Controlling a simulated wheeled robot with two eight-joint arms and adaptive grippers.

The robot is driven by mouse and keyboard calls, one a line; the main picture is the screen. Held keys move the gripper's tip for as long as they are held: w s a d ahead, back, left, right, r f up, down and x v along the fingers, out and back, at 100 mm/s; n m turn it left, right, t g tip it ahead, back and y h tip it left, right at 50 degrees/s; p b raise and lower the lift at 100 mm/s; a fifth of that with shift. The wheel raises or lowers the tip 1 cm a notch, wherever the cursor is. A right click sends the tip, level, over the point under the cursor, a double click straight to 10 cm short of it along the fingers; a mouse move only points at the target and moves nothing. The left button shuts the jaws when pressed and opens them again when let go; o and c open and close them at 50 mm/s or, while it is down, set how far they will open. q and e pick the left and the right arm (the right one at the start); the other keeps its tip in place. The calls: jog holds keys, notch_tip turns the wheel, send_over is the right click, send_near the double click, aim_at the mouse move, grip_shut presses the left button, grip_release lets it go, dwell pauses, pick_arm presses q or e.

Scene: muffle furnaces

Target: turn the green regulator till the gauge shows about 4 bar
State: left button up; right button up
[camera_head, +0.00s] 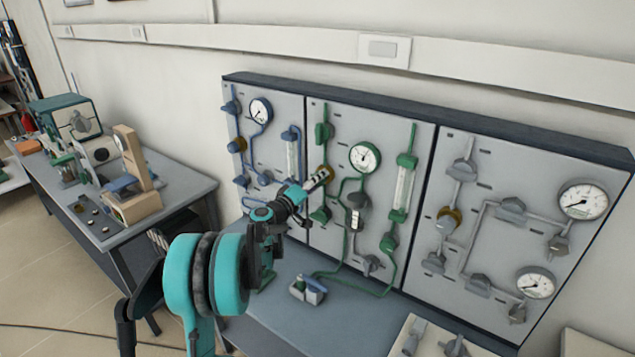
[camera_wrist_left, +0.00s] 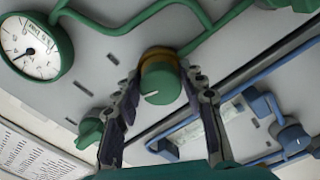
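The green regulator (camera_wrist_left: 160,83) is a round green knob with a white mark and a brass collar, on the middle panel. In the head view it is mostly hidden behind my left gripper (camera_head: 318,180). In the left wrist view my left gripper (camera_wrist_left: 162,88) is open, with one finger on each side of the knob; I cannot tell whether either touches it. The white round gauge (camera_head: 365,157) with a green rim sits right of the regulator in the head view, and upper left in the wrist view (camera_wrist_left: 30,46). Its reading is too small to tell. My right gripper is not in view.
Green pipes and a flow tube (camera_head: 403,187) are near the gripper. A blue-piped panel (camera_head: 262,150) is to the left, a grey-piped one (camera_head: 510,235) to the right.

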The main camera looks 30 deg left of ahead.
pick_arm(q)
jog(key=shift+o, duration=1.3)
jog(key=s, duration=1.2)
jog(key=shift+a, duration=0.45)
